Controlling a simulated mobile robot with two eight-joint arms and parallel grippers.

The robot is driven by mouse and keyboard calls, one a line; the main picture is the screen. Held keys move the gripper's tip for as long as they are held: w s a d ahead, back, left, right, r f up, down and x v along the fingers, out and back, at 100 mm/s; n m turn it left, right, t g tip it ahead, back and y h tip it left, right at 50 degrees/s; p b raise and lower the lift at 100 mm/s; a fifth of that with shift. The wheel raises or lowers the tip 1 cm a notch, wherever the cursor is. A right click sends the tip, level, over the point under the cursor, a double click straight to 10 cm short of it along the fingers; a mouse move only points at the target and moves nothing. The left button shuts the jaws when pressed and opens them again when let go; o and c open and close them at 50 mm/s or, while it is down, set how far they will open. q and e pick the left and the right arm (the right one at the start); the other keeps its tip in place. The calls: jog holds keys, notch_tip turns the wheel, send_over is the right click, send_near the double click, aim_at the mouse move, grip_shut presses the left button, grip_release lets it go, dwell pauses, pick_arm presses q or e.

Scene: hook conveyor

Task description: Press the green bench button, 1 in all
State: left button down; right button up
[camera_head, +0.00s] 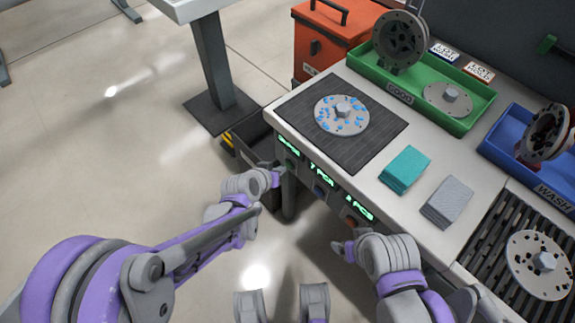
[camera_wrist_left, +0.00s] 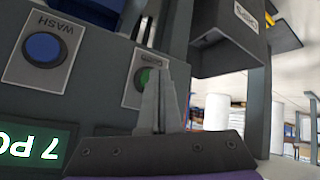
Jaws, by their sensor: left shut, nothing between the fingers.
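The green bench button (camera_head: 290,164) is on the front panel of the bench, below a lit green display. In the left wrist view the green button (camera_wrist_left: 143,76) sits on a pale plate, with the shut fingers partly in front of it. My left gripper (camera_head: 279,173) is shut and empty, its tips close to the button. I cannot tell whether they touch it. My right gripper (camera_head: 340,247) is below the bench front near the red button (camera_head: 350,222); its fingers are too small to read.
A blue button (camera_head: 319,191), marked WASH in the wrist view, is beside the green one. A grey bin (camera_wrist_left: 225,35) hangs close by. On the bench are a dark mat (camera_head: 375,140) with a speckled disc, teal pads (camera_head: 405,170), grey pads (camera_head: 447,201), and a green tray (camera_head: 455,125).

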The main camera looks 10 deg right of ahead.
pick_arm(q)
jog(key=shift+w+d, duration=0.3)
jog(key=shift+d, duration=0.05)
dwell(0.5)
dwell(0.3)
jog(key=shift+s+a, duration=0.55)
jog(key=shift+a, duration=0.15)
jog(key=shift+s+a, duration=0.75)
jog(key=shift+a, duration=0.3)
jog(key=shift+s+a, duration=0.7)
jog(key=shift+a, duration=0.3)
